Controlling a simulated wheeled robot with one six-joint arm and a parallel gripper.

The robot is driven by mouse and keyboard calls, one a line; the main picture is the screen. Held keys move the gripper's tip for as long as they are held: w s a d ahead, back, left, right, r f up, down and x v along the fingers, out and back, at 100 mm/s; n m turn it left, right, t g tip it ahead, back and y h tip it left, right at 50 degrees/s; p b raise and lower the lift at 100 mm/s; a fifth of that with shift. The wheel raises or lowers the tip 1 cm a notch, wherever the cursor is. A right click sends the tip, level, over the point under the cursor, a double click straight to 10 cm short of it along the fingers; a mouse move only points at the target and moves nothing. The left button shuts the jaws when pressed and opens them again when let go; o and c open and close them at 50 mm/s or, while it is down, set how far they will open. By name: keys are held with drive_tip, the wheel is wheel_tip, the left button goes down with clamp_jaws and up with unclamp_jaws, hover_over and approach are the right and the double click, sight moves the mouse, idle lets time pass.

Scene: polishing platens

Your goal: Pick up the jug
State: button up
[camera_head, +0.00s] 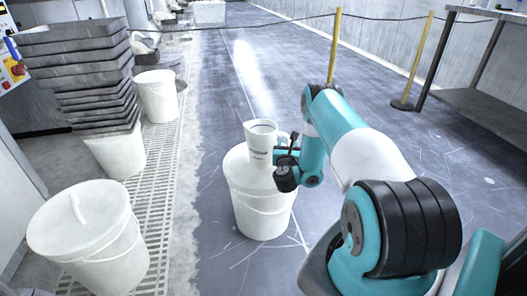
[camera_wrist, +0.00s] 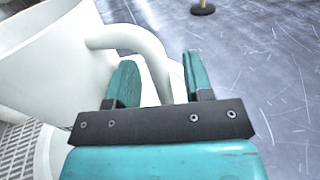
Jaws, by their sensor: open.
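The white jug (camera_head: 261,146) stands upright on the lid of a white bucket (camera_head: 262,209) in the head view, with dark lettering on its side. My gripper (camera_head: 282,157) is at the jug's right side, and my arm hides part of that side. In the wrist view the jug (camera_wrist: 45,55) fills the upper left, and its handle (camera_wrist: 150,52) curves down between the two teal fingers of my gripper (camera_wrist: 160,82). The fingers are open, one on each side of the handle. The handle's lower end is hidden behind the gripper's dark crossbar.
A lidded white bucket (camera_head: 88,236) stands at the front left. Stacked grey trays (camera_head: 78,70) rest on another bucket behind it. A further bucket (camera_head: 157,96) stands on the floor grating. Yellow rope posts (camera_head: 334,46) and a workbench (camera_head: 490,105) are at the right.

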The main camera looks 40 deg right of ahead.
clamp_jaws()
drive_tip(key=shift+r, duration=0.2)
idle(0.3)
